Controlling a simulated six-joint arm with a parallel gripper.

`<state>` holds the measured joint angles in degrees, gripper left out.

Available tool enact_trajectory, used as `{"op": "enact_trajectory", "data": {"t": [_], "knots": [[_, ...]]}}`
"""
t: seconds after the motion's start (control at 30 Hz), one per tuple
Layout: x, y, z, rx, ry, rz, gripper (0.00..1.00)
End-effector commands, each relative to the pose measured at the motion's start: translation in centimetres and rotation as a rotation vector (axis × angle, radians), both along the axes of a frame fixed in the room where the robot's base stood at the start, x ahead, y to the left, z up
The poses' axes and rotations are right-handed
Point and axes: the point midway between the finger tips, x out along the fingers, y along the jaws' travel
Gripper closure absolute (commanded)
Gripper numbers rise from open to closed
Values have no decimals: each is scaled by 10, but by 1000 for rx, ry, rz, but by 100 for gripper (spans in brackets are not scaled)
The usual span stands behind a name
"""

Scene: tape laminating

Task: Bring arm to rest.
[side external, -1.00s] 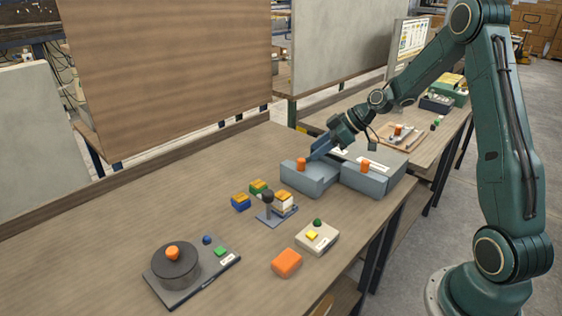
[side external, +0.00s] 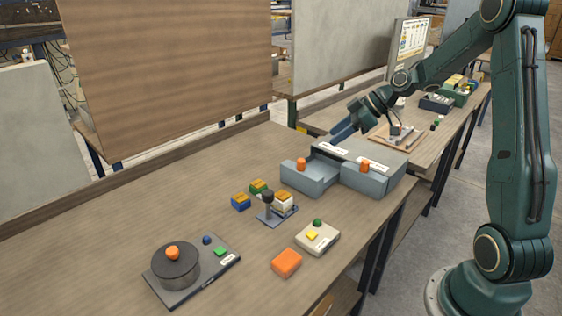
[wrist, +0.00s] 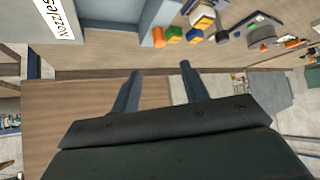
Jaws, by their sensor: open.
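My gripper (side external: 343,133) is in the air above the back of the grey drawer unit (side external: 372,180), apart from it. In the wrist view the two fingers of my gripper (wrist: 158,82) are spread apart with nothing between them. The left drawer (side external: 310,178) stands pulled out and has an orange knob (side external: 301,163). The right drawer is in and has an orange knob (side external: 365,165). In the wrist view a label reading "Nozzles" (wrist: 58,20) shows on the unit at upper left.
Blue, green and white blocks with orange tops stand around a small lever stand (side external: 267,208). A dark round device (side external: 176,265), a button box (side external: 317,236) and an orange block (side external: 287,262) are nearer the front. Upright panels (side external: 175,70) stand behind. The left tabletop is clear.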

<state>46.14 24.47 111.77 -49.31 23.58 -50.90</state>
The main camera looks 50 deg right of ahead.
Motion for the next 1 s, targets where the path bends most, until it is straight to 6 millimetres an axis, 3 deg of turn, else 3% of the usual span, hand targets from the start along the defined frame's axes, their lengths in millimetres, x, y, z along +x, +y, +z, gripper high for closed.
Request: {"op": "enact_trajectory", "data": {"t": [0.27, 0.47, 1.0], "knots": [[-6, 25, 16, -26, 48, -9, 55], [-23, 61, 38, -64, 117, -42, 55], [-106, 145, 86, -147, 250, -228, 55]]}}
